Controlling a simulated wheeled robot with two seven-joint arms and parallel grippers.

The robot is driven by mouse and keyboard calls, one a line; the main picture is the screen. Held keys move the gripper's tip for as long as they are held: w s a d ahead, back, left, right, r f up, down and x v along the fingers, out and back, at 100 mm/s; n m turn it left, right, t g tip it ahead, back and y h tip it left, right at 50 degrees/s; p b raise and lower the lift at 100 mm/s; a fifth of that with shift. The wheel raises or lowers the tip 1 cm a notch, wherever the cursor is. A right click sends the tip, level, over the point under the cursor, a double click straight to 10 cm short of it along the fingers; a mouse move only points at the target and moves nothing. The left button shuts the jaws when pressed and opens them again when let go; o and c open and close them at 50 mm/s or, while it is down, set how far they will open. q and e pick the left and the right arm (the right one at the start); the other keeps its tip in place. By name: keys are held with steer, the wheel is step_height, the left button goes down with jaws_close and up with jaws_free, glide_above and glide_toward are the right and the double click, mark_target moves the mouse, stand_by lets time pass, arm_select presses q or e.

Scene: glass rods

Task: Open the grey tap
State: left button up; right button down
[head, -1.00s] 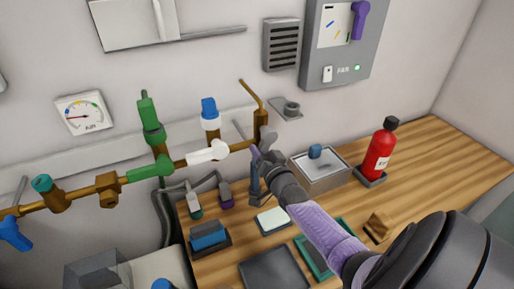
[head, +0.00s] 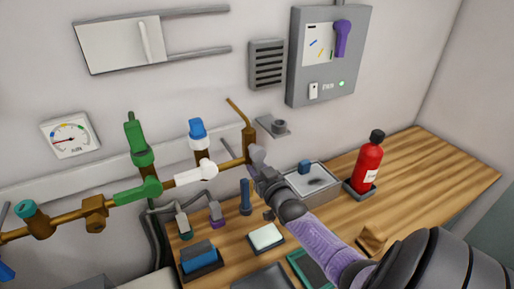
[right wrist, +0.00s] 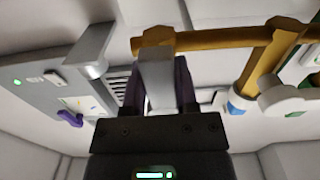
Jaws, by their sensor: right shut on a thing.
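The grey tap sits at the right end of the brass pipe (head: 235,167). In the head view it is largely hidden by my right gripper (head: 256,160), which reaches it from the lower right. In the right wrist view the tap's grey handle (right wrist: 157,78) stands between the dark purple fingers of my right gripper (right wrist: 158,90), which is shut on it. There the handle lies across the line of the brass pipe (right wrist: 215,40). My left gripper is not in view.
A white tap (head: 195,174) and a green tap (head: 138,192) sit left on the same pipe. A grey tray (head: 322,194), a red extinguisher (head: 369,165) and a blue upright piece (head: 245,197) stand near my right arm.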

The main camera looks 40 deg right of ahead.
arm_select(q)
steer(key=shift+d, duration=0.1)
arm_select(e)
steer(key=shift+c, duration=2)
jaws_free()
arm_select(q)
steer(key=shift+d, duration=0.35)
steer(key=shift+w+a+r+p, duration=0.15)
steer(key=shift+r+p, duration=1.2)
arm_select(e)
steer(key=shift+v, duration=5)
steer(key=shift+d, duration=0.1)
